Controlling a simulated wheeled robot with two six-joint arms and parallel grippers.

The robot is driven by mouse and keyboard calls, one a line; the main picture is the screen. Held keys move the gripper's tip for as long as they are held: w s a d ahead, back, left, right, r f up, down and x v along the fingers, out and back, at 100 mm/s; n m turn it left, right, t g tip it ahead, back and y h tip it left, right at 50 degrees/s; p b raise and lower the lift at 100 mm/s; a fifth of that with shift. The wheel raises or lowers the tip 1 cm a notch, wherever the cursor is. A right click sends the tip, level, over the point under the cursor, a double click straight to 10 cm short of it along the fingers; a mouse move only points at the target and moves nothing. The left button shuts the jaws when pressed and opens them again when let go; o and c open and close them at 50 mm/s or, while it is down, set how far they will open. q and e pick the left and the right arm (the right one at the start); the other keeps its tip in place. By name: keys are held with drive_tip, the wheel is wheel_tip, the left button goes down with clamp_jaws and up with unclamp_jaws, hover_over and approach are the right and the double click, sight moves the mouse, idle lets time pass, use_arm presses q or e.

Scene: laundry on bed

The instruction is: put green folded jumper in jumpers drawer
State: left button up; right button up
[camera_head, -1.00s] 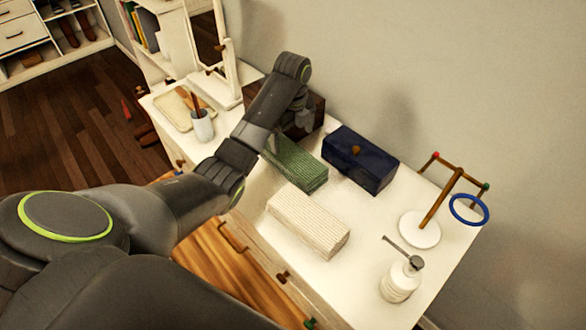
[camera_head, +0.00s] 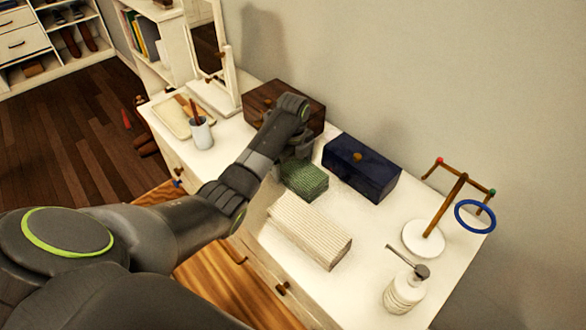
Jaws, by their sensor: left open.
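The green folded jumper (camera_head: 306,180) lies on top of the white dresser (camera_head: 375,245), between the cream folded knit and the blue box. My left arm comes in from the left and reaches over the jumper's left end, hiding that part. My left gripper (camera_head: 294,152) is open and points down at the jumper's far left side; its fingertips are mostly hidden, and I cannot tell if they touch it. The dresser's drawer fronts, with a knob (camera_head: 283,288), show below the front edge; the jumpers drawer cannot be picked out. My right gripper is not in view.
A cream folded knit (camera_head: 310,230) lies in front of the jumper. A blue box (camera_head: 361,168) and a brown wooden box (camera_head: 264,97) stand behind. A pump bottle (camera_head: 404,292) and a stand with a blue ring (camera_head: 431,236) are at the right; a cup (camera_head: 201,133) is at the left.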

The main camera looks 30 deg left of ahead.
use_arm(q)
drive_tip(key=c, duration=1.3)
drive_tip(key=shift+o, duration=0.2)
drive_tip(key=shift+r, duration=0.15)
